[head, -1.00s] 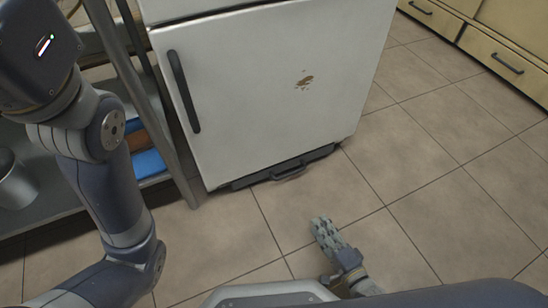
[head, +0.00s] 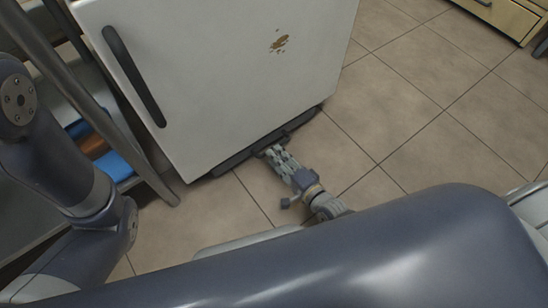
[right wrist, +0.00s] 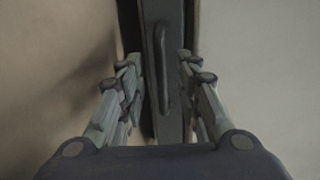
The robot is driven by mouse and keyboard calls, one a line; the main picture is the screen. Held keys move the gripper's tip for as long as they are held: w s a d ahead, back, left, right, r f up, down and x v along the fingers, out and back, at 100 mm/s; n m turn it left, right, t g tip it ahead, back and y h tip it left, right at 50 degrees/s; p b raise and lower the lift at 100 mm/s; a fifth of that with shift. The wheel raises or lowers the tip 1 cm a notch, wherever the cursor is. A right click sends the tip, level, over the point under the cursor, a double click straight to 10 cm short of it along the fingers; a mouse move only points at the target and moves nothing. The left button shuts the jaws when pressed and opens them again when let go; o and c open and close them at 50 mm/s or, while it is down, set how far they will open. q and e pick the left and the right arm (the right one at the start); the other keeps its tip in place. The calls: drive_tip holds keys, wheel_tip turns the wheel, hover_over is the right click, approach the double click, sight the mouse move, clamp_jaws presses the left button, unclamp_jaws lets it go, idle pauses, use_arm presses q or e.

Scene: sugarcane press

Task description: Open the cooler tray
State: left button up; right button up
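The cooler tray (head: 234,158) is a dark strip along the bottom edge of the white cooler (head: 222,70), low near the floor. It has a raised handle in its middle, which shows in the right wrist view (right wrist: 161,66). My right gripper (head: 272,153) reaches the tray's front at the handle. In the right wrist view my right gripper (right wrist: 158,62) is open, with one finger on each side of the handle and gaps between. Contact with the handle cannot be told. My left arm is at the left of the head view, its gripper out of frame.
The cooler door has a long dark handle (head: 134,76) and a brown stain (head: 279,41). A metal shelf (head: 88,95) with blue and brown items stands close on the left. Tiled floor (head: 400,110) is free on the right. Drawers (head: 505,14) stand at the upper right.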

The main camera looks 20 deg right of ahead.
drive_tip(key=shift+b+x, duration=0.3)
drive_tip(key=shift+x, duration=0.8)
clamp_jaws()
drive_tip(key=shift+s, duration=0.1)
